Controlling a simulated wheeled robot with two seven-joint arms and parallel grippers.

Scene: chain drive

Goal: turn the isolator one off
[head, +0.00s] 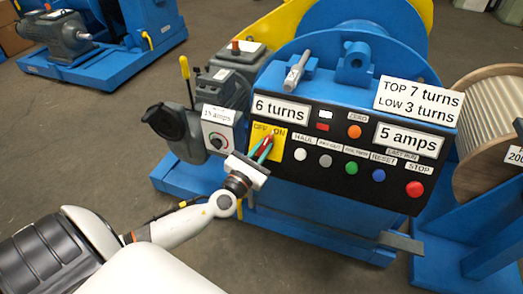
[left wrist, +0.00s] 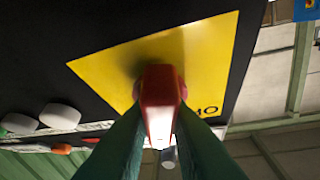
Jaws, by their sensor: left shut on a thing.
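The isolator is a red handle (left wrist: 160,88) on a yellow plate (head: 278,153) marked OFF and ON, at the left end of the black control panel (head: 315,182). My left gripper (head: 263,149) reaches it from the lower left. In the left wrist view its two dark green fingers (left wrist: 160,145) are shut on the red handle, in front of the yellow plate (left wrist: 205,55). The fingers cover much of the handle in the head view, so I cannot tell its exact setting. My right gripper is not in view.
Right of the isolator are several push buttons, including a red STOP button (head: 415,189) and a blue one (head: 378,175). A grey box with a dial (head: 216,140) stands close left of my gripper. A cable drum (head: 490,125) stands at the right. Open floor lies at left.

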